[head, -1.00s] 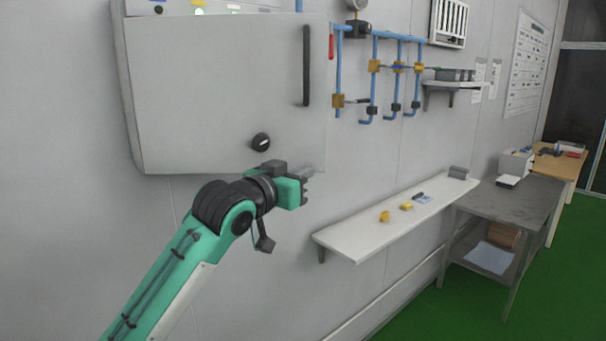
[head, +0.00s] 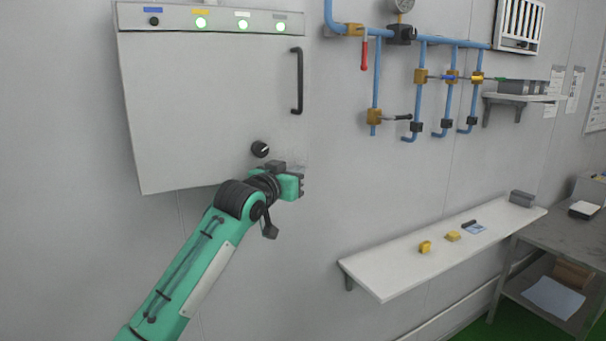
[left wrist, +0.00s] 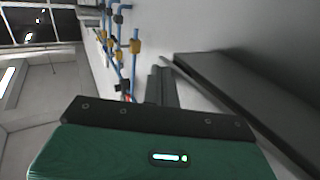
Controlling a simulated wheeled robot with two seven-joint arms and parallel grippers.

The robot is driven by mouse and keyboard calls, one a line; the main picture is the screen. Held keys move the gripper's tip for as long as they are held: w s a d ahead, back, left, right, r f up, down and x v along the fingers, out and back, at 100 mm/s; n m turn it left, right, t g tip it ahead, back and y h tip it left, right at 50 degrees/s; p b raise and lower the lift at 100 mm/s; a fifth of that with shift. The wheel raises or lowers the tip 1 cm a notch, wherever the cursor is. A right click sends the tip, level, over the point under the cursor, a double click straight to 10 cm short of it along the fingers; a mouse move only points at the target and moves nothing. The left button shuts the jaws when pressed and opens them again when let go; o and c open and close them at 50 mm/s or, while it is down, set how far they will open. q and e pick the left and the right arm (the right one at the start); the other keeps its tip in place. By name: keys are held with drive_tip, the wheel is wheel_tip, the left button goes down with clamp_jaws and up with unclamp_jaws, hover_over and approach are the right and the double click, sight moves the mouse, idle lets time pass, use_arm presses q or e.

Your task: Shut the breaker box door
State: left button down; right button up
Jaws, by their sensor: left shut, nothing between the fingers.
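The grey breaker box door (head: 215,105) hangs on the wall at the upper left of the head view. It looks flat against its box, or nearly so; I cannot tell whether a small gap remains. It has a black bar handle (head: 298,82) near its right edge and a black round knob (head: 260,149) lower down. My left gripper (head: 297,170) is at the door's lower right corner, shut and empty, touching or very close to it. In the left wrist view the gripper's narrow fingers (left wrist: 161,86) are together. My right gripper is not in view.
A strip with lit green lamps (head: 201,22) runs above the door. Blue pipes with valves (head: 375,90) are on the wall to the right. A white shelf (head: 400,262) with small yellow items and a grey table (head: 572,236) stand lower right. The wall below the box is clear.

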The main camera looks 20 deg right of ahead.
use_arm(q)
drive_tip(key=shift+w+r, duration=0.1)
drive_tip(key=shift+w, duration=0.7)
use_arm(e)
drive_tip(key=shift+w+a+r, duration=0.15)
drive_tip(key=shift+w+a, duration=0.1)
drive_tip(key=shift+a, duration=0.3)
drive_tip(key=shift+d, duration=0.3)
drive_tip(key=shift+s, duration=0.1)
